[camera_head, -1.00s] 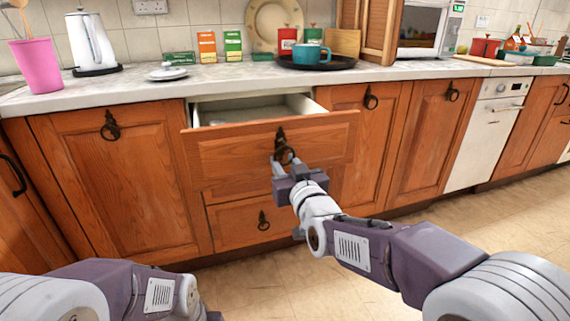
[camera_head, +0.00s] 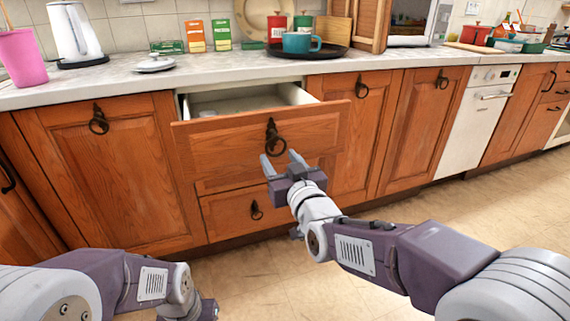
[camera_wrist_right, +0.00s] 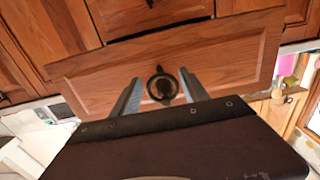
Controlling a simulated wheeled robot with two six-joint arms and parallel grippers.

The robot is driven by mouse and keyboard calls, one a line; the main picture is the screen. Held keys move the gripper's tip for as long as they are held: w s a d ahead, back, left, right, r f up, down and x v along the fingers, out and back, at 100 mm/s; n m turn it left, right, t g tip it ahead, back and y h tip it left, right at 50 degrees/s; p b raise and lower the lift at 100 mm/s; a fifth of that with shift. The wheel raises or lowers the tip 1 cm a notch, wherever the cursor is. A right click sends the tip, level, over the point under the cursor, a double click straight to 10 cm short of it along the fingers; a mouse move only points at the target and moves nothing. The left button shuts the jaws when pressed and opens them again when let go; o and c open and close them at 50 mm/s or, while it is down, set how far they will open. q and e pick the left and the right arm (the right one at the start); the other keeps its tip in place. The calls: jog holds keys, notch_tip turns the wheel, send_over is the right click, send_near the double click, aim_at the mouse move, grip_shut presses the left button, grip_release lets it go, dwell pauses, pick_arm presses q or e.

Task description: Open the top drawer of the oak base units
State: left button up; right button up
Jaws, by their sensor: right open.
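The top drawer (camera_head: 215,139) of the oak base units is pulled out, and its pale inside shows behind the front. Its dark ring handle (camera_head: 273,138) hangs at the middle of the front. My right gripper (camera_head: 284,160) is open just below and in front of the handle, apart from it in the head view. In the right wrist view the ring handle (camera_wrist_right: 162,86) shows between the two open fingers (camera_wrist_right: 160,95). My left arm shows at the lower left of the head view, but its fingers cannot be made out.
A lower drawer (camera_head: 228,212) below is shut. Oak cupboard doors (camera_head: 110,165) flank the drawers, and a white dishwasher (camera_head: 478,125) stands to the right. The worktop (camera_head: 225,73) holds a kettle (camera_head: 75,35), a pink cup (camera_head: 22,58) and a black tray (camera_head: 330,52). The floor in front is clear.

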jog(key=p+v, duration=0.1)
jog(key=v, duration=0.4)
jog(key=w+d+r+m+h+p, duration=0.1)
jog(key=w+d+m+h+p, duration=0.15)
jog(key=d+p, duration=0.35)
jog(key=s+d+f+g+h, duration=0.3)
jog(key=d+f+g, duration=0.35)
jog(key=f, duration=0.45)
jog(key=s+d+f+m+g+p, duration=0.1)
jog(key=s+f+g, duration=0.45)
jog(key=s, duration=0.35)
jog(key=s+d+f+m+g+p, duration=0.15)
jog(key=s+f+g, duration=0.35)
jog(key=s, duration=0.5)
notch_tip(320, 180, up, 37)
jog(key=n+t+p, duration=0.1)
jog(key=p, duration=3.5)
jog(key=shift+w+f+p, duration=0.2)
jog(key=shift+w+p, duration=0.1)
